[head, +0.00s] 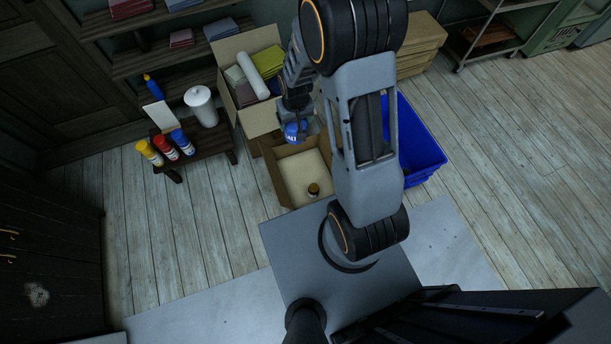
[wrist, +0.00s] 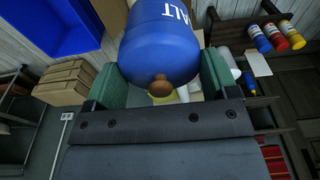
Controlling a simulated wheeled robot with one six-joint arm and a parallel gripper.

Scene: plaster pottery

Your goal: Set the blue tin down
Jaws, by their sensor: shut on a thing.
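The blue tin (wrist: 158,48) with white lettering is between the green-padded fingers of my gripper (wrist: 160,75) in the wrist view. My gripper is shut on it. In the head view the blue tin (head: 296,132) hangs from my gripper (head: 297,118), over the far side of an open cardboard box (head: 283,190). The tin looks held above the box, apart from its floor. Part of the tin's upper side is hidden by the gripper in the head view.
A low wooden bench (head: 205,147) with bottles and a white canister (head: 201,106) is to the left. A blue crate (head: 425,165) is to the right.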

